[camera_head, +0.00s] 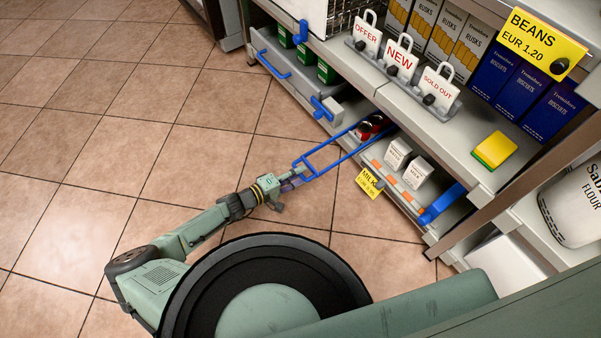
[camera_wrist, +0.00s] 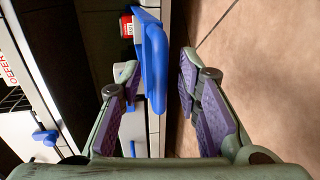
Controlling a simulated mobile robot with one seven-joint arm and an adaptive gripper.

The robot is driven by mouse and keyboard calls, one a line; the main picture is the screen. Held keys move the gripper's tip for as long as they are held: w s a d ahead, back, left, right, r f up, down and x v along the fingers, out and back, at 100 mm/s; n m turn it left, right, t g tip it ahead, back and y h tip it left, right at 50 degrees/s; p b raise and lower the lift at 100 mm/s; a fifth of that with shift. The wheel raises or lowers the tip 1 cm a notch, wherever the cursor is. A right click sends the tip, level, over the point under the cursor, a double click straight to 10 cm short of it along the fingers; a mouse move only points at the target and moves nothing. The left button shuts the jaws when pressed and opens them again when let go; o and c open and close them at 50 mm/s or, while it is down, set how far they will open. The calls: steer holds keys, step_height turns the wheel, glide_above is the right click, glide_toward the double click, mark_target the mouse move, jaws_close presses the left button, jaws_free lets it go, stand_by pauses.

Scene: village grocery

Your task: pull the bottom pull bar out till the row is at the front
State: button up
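The blue pull bar (camera_head: 311,164) sticks well out from the bottom shelf over the floor on two long blue rails. My gripper (camera_head: 293,182) is low over the floor at the bar's outer end. In the wrist view the bar (camera_wrist: 156,65) lies between the two purple-padded fingers (camera_wrist: 160,85), which are spread with a clear gap on the right side. Whether the left finger touches the bar I cannot tell. Red cans (camera_head: 367,128) stand near the front of the bottom shelf between the rails; a red can (camera_wrist: 127,26) also shows in the wrist view.
White milk cartons (camera_head: 397,154) stand right of the rails above a yellow MILK tag (camera_head: 369,183). Other blue bars (camera_head: 273,65) sit along the shelf to the left. The upper shelf has OFFER, NEW and SOLD OUT signs (camera_head: 402,58). The tiled floor (camera_head: 140,130) at left is clear.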

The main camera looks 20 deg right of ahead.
steer(key=v, duration=1)
steer(key=shift+a, duration=0.2)
steer(key=shift+r, duration=0.1)
